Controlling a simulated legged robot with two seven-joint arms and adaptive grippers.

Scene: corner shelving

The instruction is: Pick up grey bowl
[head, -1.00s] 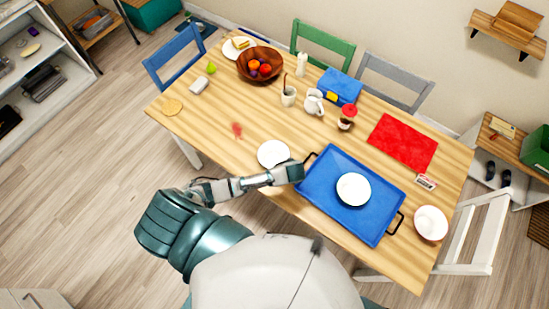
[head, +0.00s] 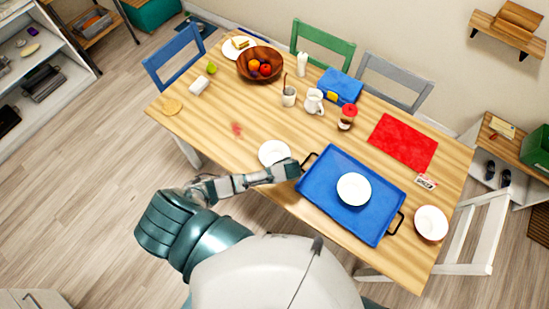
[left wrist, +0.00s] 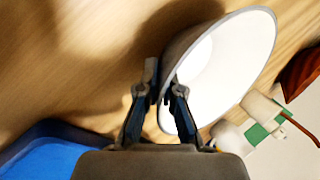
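The grey bowl (head: 273,152) is at the table's near edge, left of the blue tray. It looks pale inside, and the left wrist view shows its grey outer wall and white inside (left wrist: 235,60). My left gripper (head: 290,169) is at the bowl's near right side and covers part of it in the head view. In the left wrist view its fingers (left wrist: 163,85) are close together with the bowl's rim between them, one inside and one outside. Whether the bowl touches the table is unclear. My right gripper is out of view.
The blue tray (head: 335,162) with a white bowl (head: 353,189) is close to the right of my left gripper. Another bowl (head: 431,223) stands at the table's right end. A mug (head: 289,97), jug (head: 314,101) and jar (head: 347,118) stand farther back.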

